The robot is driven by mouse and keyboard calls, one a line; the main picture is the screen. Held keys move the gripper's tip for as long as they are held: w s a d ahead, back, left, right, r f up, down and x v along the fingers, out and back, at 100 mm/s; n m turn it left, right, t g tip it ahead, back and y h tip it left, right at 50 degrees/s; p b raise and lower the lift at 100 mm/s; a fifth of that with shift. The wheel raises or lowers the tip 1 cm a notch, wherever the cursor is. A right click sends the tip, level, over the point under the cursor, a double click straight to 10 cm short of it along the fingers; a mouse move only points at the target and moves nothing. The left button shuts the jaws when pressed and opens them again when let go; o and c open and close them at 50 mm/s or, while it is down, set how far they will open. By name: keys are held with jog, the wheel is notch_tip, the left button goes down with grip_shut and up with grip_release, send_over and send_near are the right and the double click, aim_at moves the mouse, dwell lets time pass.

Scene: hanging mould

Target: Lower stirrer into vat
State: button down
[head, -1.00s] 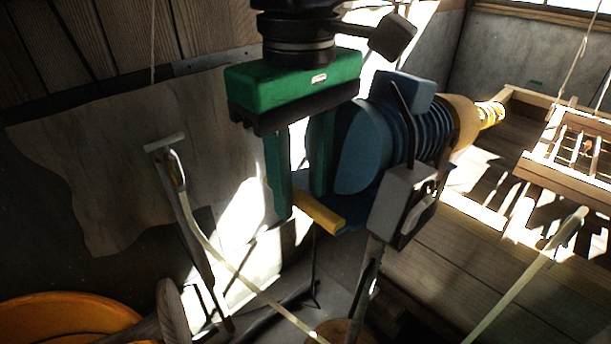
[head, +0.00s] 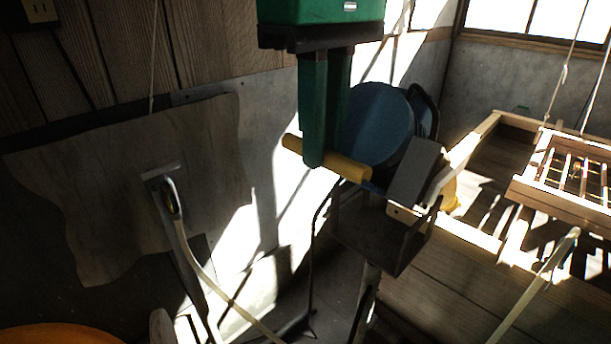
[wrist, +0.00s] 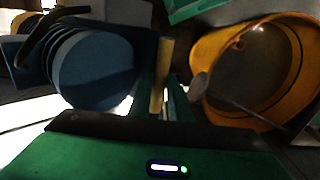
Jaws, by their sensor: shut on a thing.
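My gripper (head: 325,150), green with two fingers, is shut on a short yellow bar (head: 350,169). The bar sits close by a blue ribbed, motor-like body (head: 378,125) with a grey box (head: 414,178), which looks like the stirrer. The bar seems to be its handle, though the join is hidden. The stirrer's yellow part (head: 450,194) shows low behind it; its far end is hidden. In the wrist view the yellow bar (wrist: 161,75) lies between the fingers and the blue body (wrist: 95,70) is at left. An orange round tub (wrist: 208,48), probably the vat, is at right.
A wooden rack (head: 530,190) hangs on cords at right. A ragged board (head: 130,180) is on the left wall. A paddle-like rod (wrist: 240,107) crosses the tub.

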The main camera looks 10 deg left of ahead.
jog(key=shift+w+d+r, duration=0.75)
jog(key=shift+w+r, duration=0.05)
jog(key=shift+w, duration=0.1)
jog(key=c, duration=1.7)
grip_release()
jog(key=shift+w+d, duration=0.15)
jog(key=shift+w, duration=0.05)
jog(key=shift+o, duration=0.2)
jog(key=shift+w+f, duration=0.25)
jog(key=shift+w, duration=0.45)
jog(key=shift+s, duration=0.15)
jog(key=shift+s+r, duration=0.1)
jog(key=shift+s, duration=0.15)
jog(key=shift+s+r, duration=0.1)
jog(key=shift+s, duration=0.1)
